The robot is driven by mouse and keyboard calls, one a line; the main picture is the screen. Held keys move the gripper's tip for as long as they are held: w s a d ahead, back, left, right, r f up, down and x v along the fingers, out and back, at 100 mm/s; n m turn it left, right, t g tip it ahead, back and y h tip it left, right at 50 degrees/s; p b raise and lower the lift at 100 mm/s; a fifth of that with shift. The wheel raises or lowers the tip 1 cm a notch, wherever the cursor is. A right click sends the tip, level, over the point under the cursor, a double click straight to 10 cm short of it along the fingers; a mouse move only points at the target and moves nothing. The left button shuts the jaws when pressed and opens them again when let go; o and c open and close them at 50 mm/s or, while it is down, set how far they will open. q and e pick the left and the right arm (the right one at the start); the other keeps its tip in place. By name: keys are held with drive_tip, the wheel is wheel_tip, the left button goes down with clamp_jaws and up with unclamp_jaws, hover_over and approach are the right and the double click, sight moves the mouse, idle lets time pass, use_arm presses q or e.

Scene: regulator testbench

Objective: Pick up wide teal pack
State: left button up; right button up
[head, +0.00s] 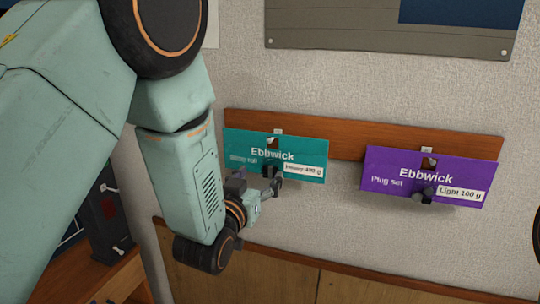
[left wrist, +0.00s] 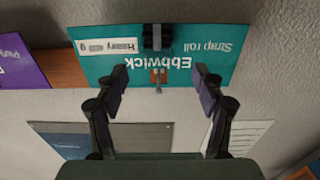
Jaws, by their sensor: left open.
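The wide teal pack (head: 312,152) hangs flat on a wooden rail on the wall, marked "Ebbwick" with a white "Heavy" label. In the left wrist view the same teal pack (left wrist: 205,58) appears upside down, reading "Strap roll". A peg passes through its hanging hole. My left gripper (head: 272,182) is in front of the pack's lower middle and hides part of it. In the left wrist view my open left gripper (left wrist: 160,80) has its fingers apart, with the pack between and beyond them. Contact cannot be told. My right gripper is not in view.
A purple Ebbwick "Plug set" pack (head: 385,170) with a "Light 100 g" label hangs to the right on the same wooden rail (head: 345,146). A grey board (head: 330,36) is on the wall above. Wood panelling (head: 350,289) runs below. A dark device (head: 108,215) stands at lower left.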

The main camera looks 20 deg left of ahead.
sight(269, 162)
use_arm(q)
drive_tip(key=w, duration=0.2)
drive_tip(key=w+d+r+p, duration=0.1)
drive_tip(key=w, duration=0.1)
drive_tip(key=shift+w, duration=0.1)
drive_tip(key=shift+w+a+f, duration=0.2)
drive_tip(key=shift+w+a, duration=0.25)
drive_tip(key=shift+w, duration=0.1)
drive_tip(key=shift+s+d+r, duration=0.1)
drive_tip(key=shift+d, duration=0.25)
drive_tip(key=c, duration=0.4)
drive_tip(key=shift+a, duration=0.25)
drive_tip(key=c, duration=0.6)
drive_tip(key=shift+d, duration=0.15)
clamp_jaws()
